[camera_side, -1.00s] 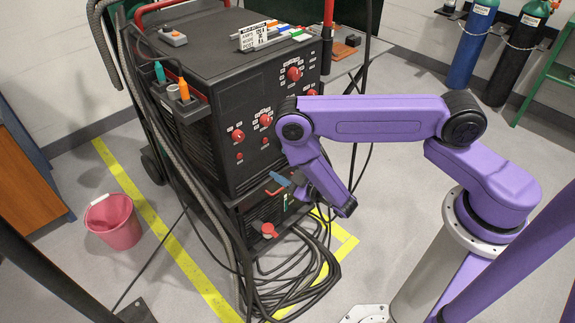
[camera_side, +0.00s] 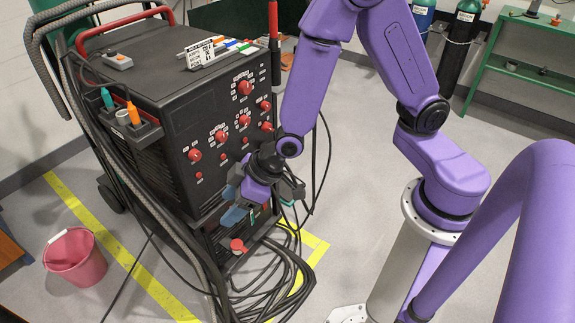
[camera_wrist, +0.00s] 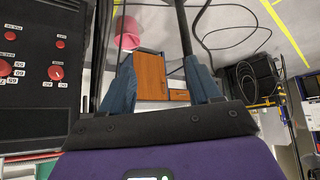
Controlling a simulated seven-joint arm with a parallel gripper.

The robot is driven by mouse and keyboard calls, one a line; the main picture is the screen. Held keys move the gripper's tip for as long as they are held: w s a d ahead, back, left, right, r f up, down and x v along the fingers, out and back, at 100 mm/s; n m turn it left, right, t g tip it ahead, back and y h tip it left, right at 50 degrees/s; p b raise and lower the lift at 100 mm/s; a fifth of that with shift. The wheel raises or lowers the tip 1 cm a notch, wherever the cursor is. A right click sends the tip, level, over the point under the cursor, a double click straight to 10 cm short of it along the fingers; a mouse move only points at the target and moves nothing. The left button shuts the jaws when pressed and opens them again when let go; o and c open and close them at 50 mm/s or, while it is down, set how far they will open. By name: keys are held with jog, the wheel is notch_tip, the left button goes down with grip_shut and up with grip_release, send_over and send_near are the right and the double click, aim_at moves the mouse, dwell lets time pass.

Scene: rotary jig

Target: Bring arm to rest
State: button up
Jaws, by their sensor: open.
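My gripper (camera_side: 262,208) is low in front of the black machine (camera_side: 150,110), near the lower right of its knob panel. Its blue-grey fingers are spread apart. In the wrist view my gripper (camera_wrist: 160,82) shows both fingers wide apart with nothing held between them. I cannot tell whether the gripper touches the machine or its cables. My purple arm rises from its grey column and bends down to the gripper.
Red knobs (camera_side: 244,88) stick out of the machine's front panel. Black cables (camera_side: 275,285) lie coiled on the floor below the gripper. A pink bucket (camera_side: 75,262) stands at the lower left. Gas cylinders (camera_side: 460,45) and a green shelf (camera_side: 520,70) stand behind.

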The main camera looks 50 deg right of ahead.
jog(key=s+d+r+n+g+h, duration=0.2)
jog(key=s+d+r, duration=0.4)
jog(key=s+d, duration=0.2)
jog(key=s+d+r+n+g+h, duration=0.2)
jog(key=s+d+r, duration=0.5)
jog(key=s, duration=0.4)
jog(key=shift+s+d+g, duration=0.35)
jog(key=shift+d+g, duration=0.35)
jog(key=shift+d, duration=0.05)
jog(key=shift+a+f, duration=0.1)
dwell(0.4)
